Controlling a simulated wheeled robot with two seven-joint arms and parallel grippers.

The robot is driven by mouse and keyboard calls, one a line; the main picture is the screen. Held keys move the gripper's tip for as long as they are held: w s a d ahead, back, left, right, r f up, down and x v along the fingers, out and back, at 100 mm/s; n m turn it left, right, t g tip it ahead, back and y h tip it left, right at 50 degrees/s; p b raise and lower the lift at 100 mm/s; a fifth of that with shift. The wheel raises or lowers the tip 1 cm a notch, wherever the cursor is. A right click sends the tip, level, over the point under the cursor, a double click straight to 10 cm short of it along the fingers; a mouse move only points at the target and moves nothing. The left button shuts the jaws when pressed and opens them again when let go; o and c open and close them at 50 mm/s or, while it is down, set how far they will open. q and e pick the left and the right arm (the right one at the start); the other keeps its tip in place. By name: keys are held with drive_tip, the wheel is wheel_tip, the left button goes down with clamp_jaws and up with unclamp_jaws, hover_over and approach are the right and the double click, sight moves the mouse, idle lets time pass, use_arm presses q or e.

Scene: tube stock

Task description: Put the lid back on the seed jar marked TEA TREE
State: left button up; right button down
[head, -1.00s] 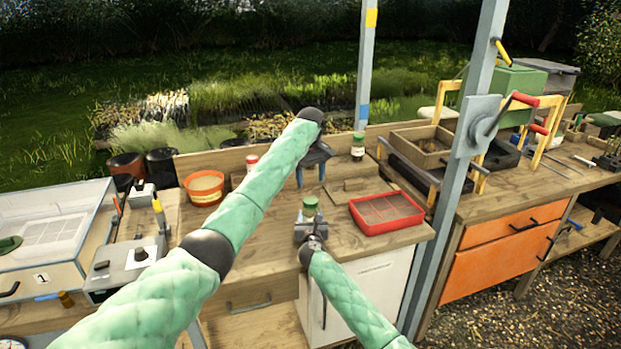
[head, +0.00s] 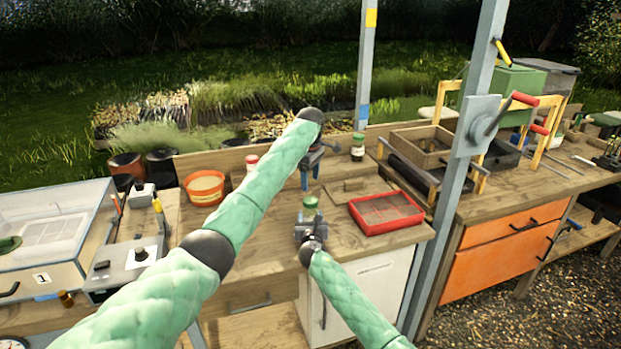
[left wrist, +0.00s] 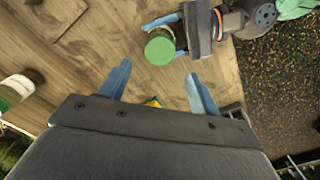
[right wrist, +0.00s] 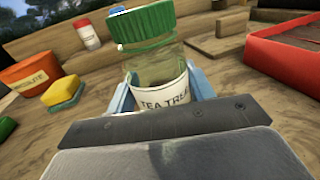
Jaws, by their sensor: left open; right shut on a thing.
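The TEA TREE jar (right wrist: 160,80) is clear glass with a white label and stands upright in the right wrist view. Its green lid (right wrist: 140,24) sits on its mouth; I cannot tell whether it is screwed tight. The lid also shows in the head view (head: 310,202) and from above in the left wrist view (left wrist: 160,49). My right gripper (head: 310,222) is shut on the jar's body, one finger on each side. My left gripper (left wrist: 158,70) is open and empty above the bench, its fingers apart from the lid.
A red tray (head: 386,212) lies right of the jar. An orange pot (head: 205,188) is at the left. A yellow and green sponge (right wrist: 62,93) lies on the bench.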

sight(311, 200)
use_arm(q)
drive_tip(key=shift+f, duration=4)
drive_tip(key=c, duration=1)
drive_tip(key=m, duration=1.3)
drive_tip(key=shift+m, duration=0.4)
drive_tip(key=m, duration=1.4)
drive_tip(key=shift+w, duration=0.1)
drive_tip(key=o, duration=1.1)
